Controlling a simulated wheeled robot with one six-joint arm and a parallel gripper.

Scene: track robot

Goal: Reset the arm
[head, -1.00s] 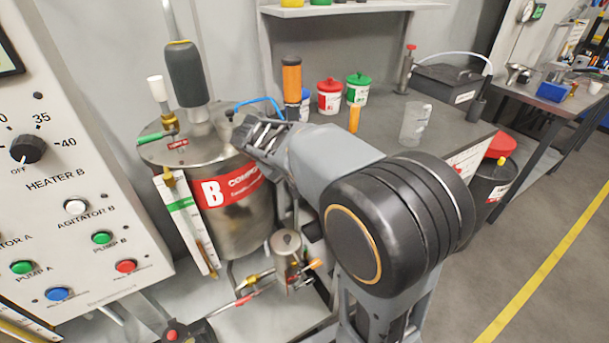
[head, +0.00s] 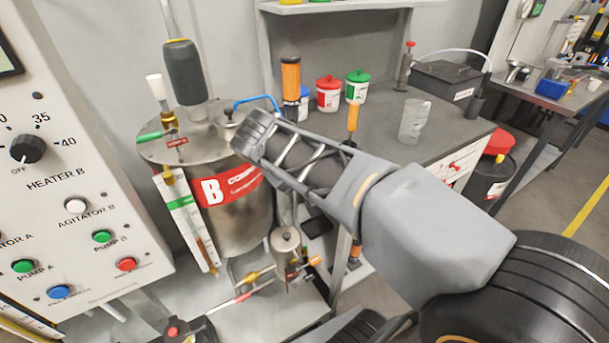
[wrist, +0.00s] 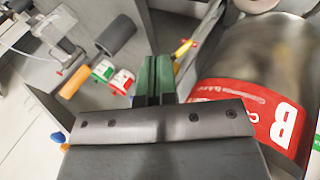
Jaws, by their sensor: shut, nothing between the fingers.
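My gripper (head: 252,130) is in front of the right side of the steel tank B (head: 240,222) in the head view, level with the tank's lid edge. Its fingers are together with nothing between them. In the wrist view the green finger pads (wrist: 154,76) are side by side and touching. The tank's red label (wrist: 247,106) shows upside down to the right of the fingers. My forearm runs from the gripper down to the lower right of the head view and hides part of the workbench front.
A control panel (head: 75,170) stands at the left. The workbench (head: 440,140) behind my arm holds a red-lidded jar (head: 328,96), a green-lidded jar (head: 358,88), an orange-topped bottle (head: 291,80), a clear beaker (head: 413,122) and a black box (head: 445,82). Open floor lies at the right.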

